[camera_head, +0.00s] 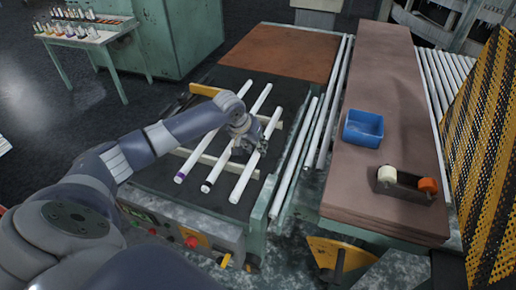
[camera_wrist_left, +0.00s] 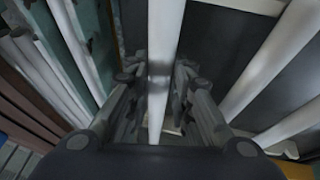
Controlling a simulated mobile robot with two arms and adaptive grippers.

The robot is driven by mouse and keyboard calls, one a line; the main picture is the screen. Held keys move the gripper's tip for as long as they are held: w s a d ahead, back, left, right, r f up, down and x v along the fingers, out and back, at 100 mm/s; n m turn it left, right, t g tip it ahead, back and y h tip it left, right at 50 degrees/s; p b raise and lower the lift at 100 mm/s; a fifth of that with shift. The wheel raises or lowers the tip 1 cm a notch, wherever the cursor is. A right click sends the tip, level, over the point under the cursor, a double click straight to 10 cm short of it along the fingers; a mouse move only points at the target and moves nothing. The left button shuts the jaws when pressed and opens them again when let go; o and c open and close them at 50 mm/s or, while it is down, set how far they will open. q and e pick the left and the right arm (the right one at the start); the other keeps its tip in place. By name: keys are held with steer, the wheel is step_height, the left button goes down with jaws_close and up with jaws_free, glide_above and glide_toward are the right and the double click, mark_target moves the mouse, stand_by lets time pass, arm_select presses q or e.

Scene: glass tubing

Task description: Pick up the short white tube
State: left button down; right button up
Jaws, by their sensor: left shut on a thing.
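The short white tube (camera_head: 247,177) is the rightmost of three white tubes on the dark machine bed (camera_head: 222,203). It slants from upper right to lower left. My left gripper (camera_head: 257,142) is over its upper half, shut on it. In the left wrist view the tube (camera_wrist_left: 165,25) runs between the two fingers of my left gripper (camera_wrist_left: 158,75). The fingers hide part of it. I cannot tell whether it is clear of its supports. My right gripper is not in view.
Two longer tubes, a middle one (camera_head: 258,103) and a left one (camera_head: 190,165), lie beside it on pale cross bars. Rails run to the right. A brown table (camera_head: 385,90) holds a blue bin (camera_head: 363,128) and a dark holder with white and orange rolls (camera_head: 405,184).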

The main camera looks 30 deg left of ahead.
arm_select(q)
steer(key=shift+r, duration=0.4)
step_height(320, 180, up, 2)
steer(key=shift+s+a+r+b, duration=0.1)
steer(key=shift+b, duration=0.7)
steer(key=s+a+r+b, duration=0.1)
steer(key=s+a+b, duration=0.4)
steer(key=s+a, duration=0.3)
steer(key=shift+s+a+r, duration=0.2)
steer(key=shift+s+a, duration=0.2)
steer(key=shift+s, duration=2)
